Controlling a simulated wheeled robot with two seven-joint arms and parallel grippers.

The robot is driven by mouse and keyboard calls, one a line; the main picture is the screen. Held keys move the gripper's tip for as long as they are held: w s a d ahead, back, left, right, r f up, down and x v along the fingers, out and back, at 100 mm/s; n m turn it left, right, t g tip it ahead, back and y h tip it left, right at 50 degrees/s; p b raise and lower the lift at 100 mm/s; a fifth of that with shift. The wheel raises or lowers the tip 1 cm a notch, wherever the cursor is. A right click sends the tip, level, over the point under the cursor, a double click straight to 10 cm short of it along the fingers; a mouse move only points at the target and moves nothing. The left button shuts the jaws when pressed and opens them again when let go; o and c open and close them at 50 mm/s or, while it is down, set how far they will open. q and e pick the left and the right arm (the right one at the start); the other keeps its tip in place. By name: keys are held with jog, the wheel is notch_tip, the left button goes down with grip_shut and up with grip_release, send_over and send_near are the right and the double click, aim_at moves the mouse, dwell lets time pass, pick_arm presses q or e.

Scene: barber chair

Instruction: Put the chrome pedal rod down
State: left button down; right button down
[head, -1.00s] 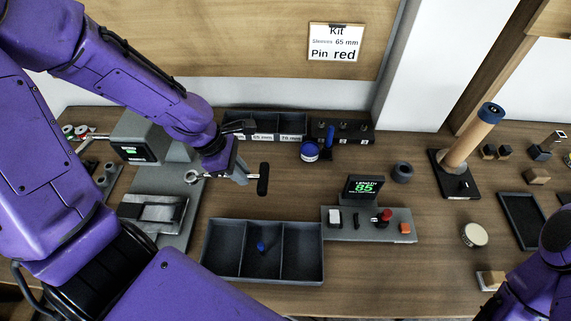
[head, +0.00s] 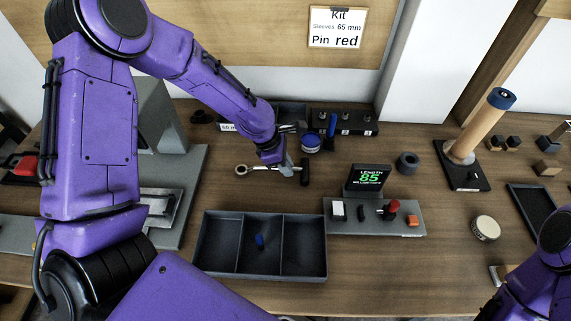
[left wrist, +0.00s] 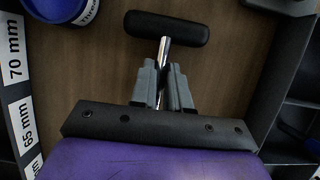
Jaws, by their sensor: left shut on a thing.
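The chrome pedal rod (head: 256,168) has a ring at its left end and a black crossbar (head: 304,172) at its right end. My left gripper (head: 285,169) is shut on the rod near the black crossbar. In the left wrist view the grey fingertips (left wrist: 163,85) close on the chrome shaft (left wrist: 164,52), with the black crossbar (left wrist: 166,27) just beyond them. The rod lies roughly level over bare wood; I cannot tell whether it touches the table. My right gripper is not in view; only part of the right arm shows at the lower right.
A three-compartment grey tray (head: 203,247) with a small blue piece (head: 260,241) stands in front. A control panel (head: 375,228) with a length display (head: 367,179) stands to the right. Labelled bins, a blue-topped jar (head: 311,142) and a rack (head: 345,122) stand behind.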

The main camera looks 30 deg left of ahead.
pick_arm(q)
jog(key=c, duration=1.1)
grip_release()
jog(key=shift+f, duration=0.1)
jog(key=v, duration=1.2)
jog(key=shift+r, duration=0.2)
jog(key=shift+s+a, duration=0.1)
